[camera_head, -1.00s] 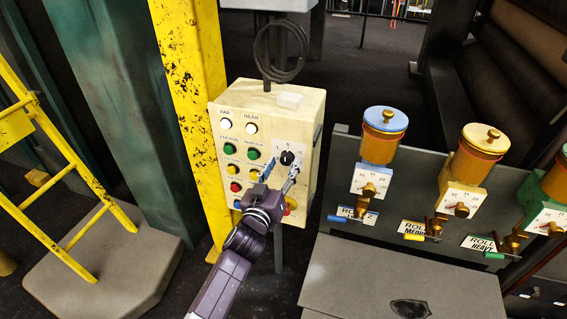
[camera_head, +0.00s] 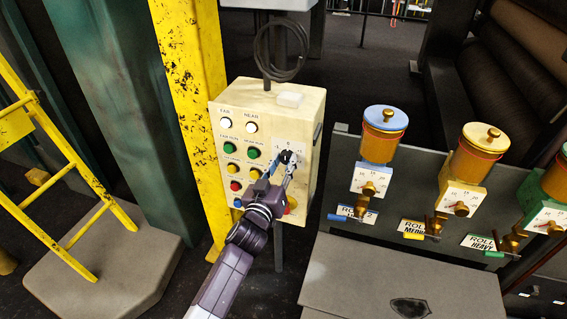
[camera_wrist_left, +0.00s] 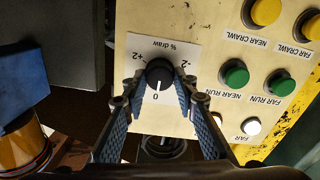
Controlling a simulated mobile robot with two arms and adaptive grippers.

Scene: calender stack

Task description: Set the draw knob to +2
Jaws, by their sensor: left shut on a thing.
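The draw knob (camera_head: 288,156) is a round black knob on the front of a cream control box (camera_head: 312,130). In the left wrist view, the knob (camera_wrist_left: 160,72) sits on a white "% draw" plate (camera_wrist_left: 178,48) marked +2, 0 and -2. Its white pointer line points at about 0. My left gripper (camera_head: 285,165) reaches the box from below. In the left wrist view, its fingers (camera_wrist_left: 160,77) lie on either side of the knob and are shut on it. My right gripper is not in view.
Green (camera_head: 253,153), yellow, white and red buttons crowd the panel left of the knob. A yellow post (camera_head: 190,90) stands left of the box. Roll valves with gauges (camera_head: 369,183) stand to the right.

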